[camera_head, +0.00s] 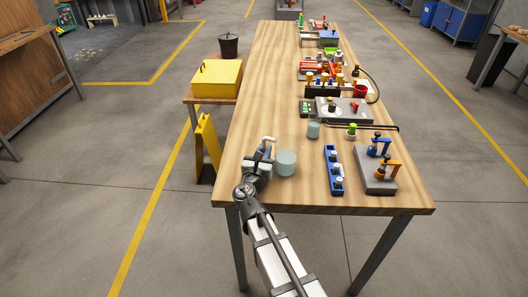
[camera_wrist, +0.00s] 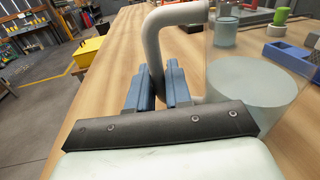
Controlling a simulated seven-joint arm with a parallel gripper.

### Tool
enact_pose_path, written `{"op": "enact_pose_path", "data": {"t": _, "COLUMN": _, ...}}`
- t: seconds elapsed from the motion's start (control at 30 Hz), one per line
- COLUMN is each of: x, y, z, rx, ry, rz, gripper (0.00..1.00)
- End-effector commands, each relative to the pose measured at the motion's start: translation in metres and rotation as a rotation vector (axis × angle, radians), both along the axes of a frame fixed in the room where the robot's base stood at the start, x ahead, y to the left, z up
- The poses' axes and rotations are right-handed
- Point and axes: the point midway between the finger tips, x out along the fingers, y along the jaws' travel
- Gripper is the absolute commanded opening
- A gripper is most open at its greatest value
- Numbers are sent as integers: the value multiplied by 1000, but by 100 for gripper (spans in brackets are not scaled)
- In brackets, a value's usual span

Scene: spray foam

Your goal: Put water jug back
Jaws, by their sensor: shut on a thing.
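The water jug (camera_head: 286,163) is clear, with pale bluish water and a light grey handle. It is upright at the near end of the wooden table; I cannot tell whether its base touches the top. It also shows at the right of the wrist view (camera_wrist: 255,88). My gripper (camera_head: 264,157) is to the left of the jug, shut on its handle. In the wrist view the blue-grey fingers (camera_wrist: 157,88) are on either side of the handle's lower part, and they hide some of it.
A small clear cup of liquid (camera_head: 313,130) stands just beyond the jug. A blue rack (camera_head: 334,170) and a grey base with clamps (camera_head: 377,178) are to its right. Red and grey equipment lines the right side farther back. The table's left half is clear. A yellow box (camera_head: 217,78) stands off to the left.

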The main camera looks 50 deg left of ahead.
Motion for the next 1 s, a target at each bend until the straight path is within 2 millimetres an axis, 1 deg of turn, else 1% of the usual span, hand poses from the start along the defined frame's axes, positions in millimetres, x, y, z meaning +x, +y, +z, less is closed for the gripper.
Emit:
{"op": "enact_pose_path", "data": {"t": 0.2, "x": 0, "y": 0, "z": -2, "rx": -1, "ry": -1, "rz": 0, "gripper": 0}}
{"op": "enact_pose_path", "data": {"t": 0.23, "x": 0, "y": 0, "z": -3, "rx": 1, "ry": 1, "rz": 0, "gripper": 20}}
{"op": "enact_pose_path", "data": {"t": 0.5, "x": 0, "y": 0, "z": -2, "rx": 1, "ry": 1, "rz": 0, "gripper": 44}}
{"op": "enact_pose_path", "data": {"t": 0.83, "x": -1, "y": -1, "z": 1, "rx": 0, "ry": 0, "rz": 0, "gripper": 44}}
{"op": "enact_pose_path", "data": {"t": 1.0, "x": -20, "y": -15, "z": 1, "rx": 0, "ry": 0, "rz": 3, "gripper": 44}}
